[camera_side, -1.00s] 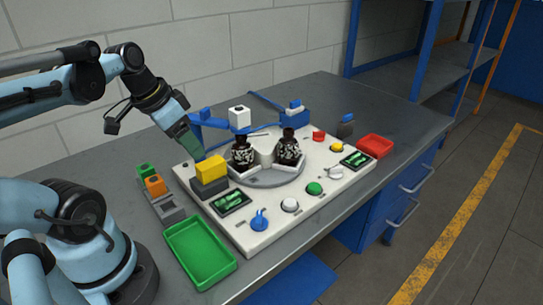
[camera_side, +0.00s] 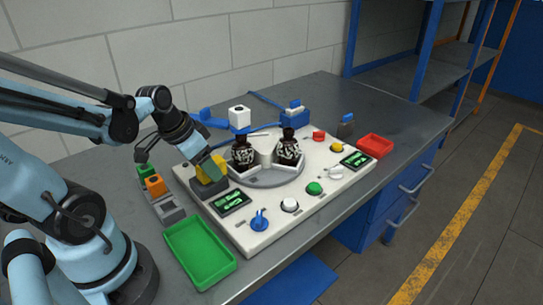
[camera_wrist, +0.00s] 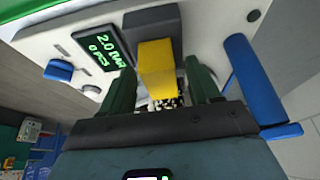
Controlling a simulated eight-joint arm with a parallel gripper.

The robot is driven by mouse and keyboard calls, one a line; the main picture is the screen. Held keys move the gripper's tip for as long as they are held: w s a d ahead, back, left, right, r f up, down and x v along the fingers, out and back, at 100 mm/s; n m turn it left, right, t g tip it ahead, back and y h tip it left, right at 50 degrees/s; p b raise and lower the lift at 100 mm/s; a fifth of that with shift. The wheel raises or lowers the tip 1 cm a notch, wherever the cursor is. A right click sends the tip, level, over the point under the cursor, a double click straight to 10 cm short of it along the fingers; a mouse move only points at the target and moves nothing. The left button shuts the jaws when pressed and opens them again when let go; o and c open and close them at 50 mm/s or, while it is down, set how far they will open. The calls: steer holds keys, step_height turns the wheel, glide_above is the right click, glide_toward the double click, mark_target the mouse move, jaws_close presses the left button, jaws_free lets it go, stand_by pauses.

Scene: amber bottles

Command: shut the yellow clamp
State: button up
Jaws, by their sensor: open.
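The yellow clamp (camera_side: 203,174) is a yellow block on a dark grey base (camera_side: 210,190), at the left of the white panel. In the side view my gripper's fingers partly hide it. My gripper (camera_side: 212,168) is at the clamp, tilted down. In the wrist view the yellow clamp (camera_wrist: 157,62) lies between the two green fingers of my gripper (camera_wrist: 160,72), with a gap visible on each side. The fingers are open. I cannot tell whether either finger touches the clamp.
Two dark bottles (camera_side: 288,150) stand in a round holder at the panel's middle. A green display (camera_side: 231,201) sits close beside the clamp. A green tray (camera_side: 200,253) and small coloured blocks (camera_side: 156,186) lie left of the panel. A red tray (camera_side: 375,145) is at right.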

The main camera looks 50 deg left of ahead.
mark_target(218, 159)
steer(key=shift+w+f, duration=0.1)
steer(key=shift+f, duration=0.1)
steer(key=shift+c, duration=0.2)
jaws_close()
steer(key=shift+w, duration=1.8)
steer(key=shift+r, duration=0.1)
steer(key=shift+o, duration=0.2)
jaws_free()
steer(key=shift+s, duration=0.1)
steer(key=v, duration=1.2)
